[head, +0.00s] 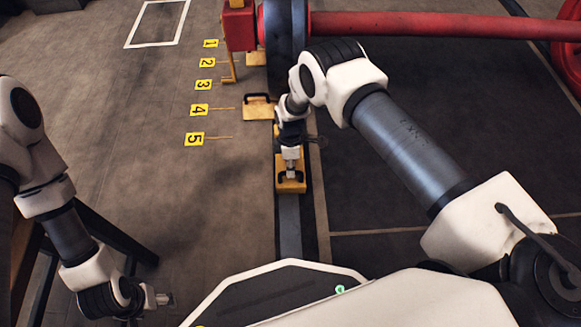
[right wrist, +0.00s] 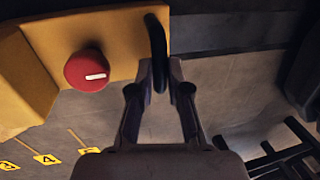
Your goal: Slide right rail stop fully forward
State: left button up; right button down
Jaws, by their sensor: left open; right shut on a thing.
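The right rail stop, a yellow block (head: 289,187) with a black handle, sits on the dark rail (head: 290,225) in the head view. My right gripper (head: 291,174) reaches down onto it. In the right wrist view its yellow body (right wrist: 118,32) shows a red knob (right wrist: 86,70). There my right gripper (right wrist: 160,75) is shut on the black handle (right wrist: 157,50). The gripper and wrist hide part of the block in the head view. My left gripper (head: 166,299) is open and empty at the lower left, far from the stop.
A dark wheel (head: 285,50) on a red axle (head: 420,24) stands at the rail's far end. Another yellow block with a black handle (head: 257,109) lies further along. Yellow number plates, including 5 (head: 194,139) and 4 (head: 199,110), lie on the floor to the left.

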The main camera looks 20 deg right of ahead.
jog(key=shift+w+d, duration=0.1)
jog(key=shift+w, duration=0.2)
pick_arm(q)
jog(key=shift+w+d, duration=0.1)
jog(key=shift+w, duration=0.25)
pick_arm(e)
jog(key=shift+w, duration=0.2)
jog(key=c, duration=1.1)
grip_release()
jog(key=shift+d, duration=0.1)
jog(key=shift+c, duration=0.2)
pick_arm(q)
jog(key=shift+w, duration=0.1)
pick_arm(e)
jog(key=shift+r, duration=0.1)
notch_tip(320, 180, up, 12)
jog(key=w, duration=0.2)
jog(key=shift+d+f, duration=0.2)
jog(key=shift+d, duration=0.15)
pick_arm(q)
jog(key=shift+r, duration=0.1)
